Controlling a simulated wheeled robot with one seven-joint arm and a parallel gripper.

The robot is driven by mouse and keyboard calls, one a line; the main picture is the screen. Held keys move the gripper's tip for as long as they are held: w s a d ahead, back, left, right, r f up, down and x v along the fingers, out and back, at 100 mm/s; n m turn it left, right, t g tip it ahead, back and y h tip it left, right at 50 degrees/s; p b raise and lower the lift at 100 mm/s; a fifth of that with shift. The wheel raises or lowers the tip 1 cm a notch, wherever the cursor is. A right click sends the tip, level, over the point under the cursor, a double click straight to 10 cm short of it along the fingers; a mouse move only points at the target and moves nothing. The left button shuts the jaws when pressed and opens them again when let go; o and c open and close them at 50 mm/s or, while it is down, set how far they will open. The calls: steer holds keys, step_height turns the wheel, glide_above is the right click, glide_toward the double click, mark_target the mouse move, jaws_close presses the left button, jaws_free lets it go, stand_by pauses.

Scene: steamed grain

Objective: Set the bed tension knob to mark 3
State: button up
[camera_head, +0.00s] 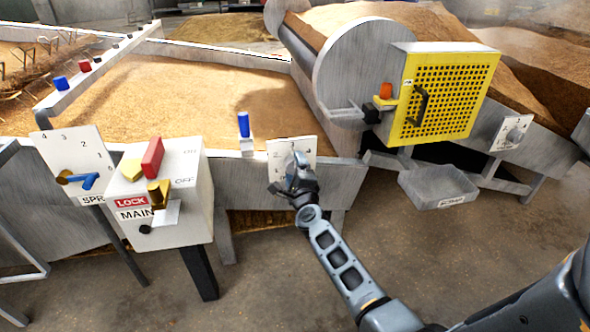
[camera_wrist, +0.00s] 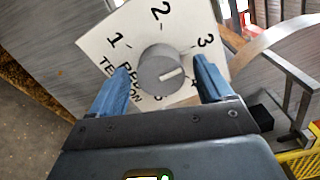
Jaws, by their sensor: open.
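The bed tension knob (camera_wrist: 161,72) is a round grey dial on a white numbered plate (camera_wrist: 110,25), seen tilted in the wrist view. Its pale pointer line faces right, between marks 3 and 4. The 3 (camera_wrist: 205,41) is readable; the 4 is partly hidden by a finger. My gripper (camera_wrist: 161,64) is open, one blue finger on each side of the knob, with visible gaps. In the head view the same plate (camera_head: 309,146) is on the grey bed's front wall, and my gripper (camera_head: 294,168) is in front of it, hiding most of the knob.
Left of the plate stand a grey lock box (camera_head: 188,215) and a second numbered plate with a blue lever (camera_head: 90,181). A blue peg (camera_head: 243,124) sticks up above the bed edge. To the right are a yellow mesh guard (camera_head: 450,85) and a grey tray (camera_head: 438,183).

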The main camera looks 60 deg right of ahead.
steer(key=p+v, duration=0.2)
steer(key=v, duration=0.5)
steer(key=shift+s+a, duration=0.2)
steer(key=s+a+r+n+t+y, duration=0.25)
steer(key=s+a+n+y, duration=0.25)
steer(key=s+a+n, duration=0.7)
steer(key=s+a+r+n+t+y, duration=0.25)
steer(key=s+a+n+y, duration=0.25)
steer(key=s+a+n, duration=0.65)
steer(key=s+a+r+n+g+y, duration=0.2)
steer(key=s+a+r+n+y, duration=0.3)
steer(key=a+r+n, duration=0.45)
step_height(320, 180, up, 19)
steer(key=a+m+h+p, duration=0.1)
steer(key=p, duration=1.8)
steer(key=shift+s+a+r, duration=0.15)
steer(key=shift+s, duration=0.3)
steer(key=shift+c, duration=0.2)
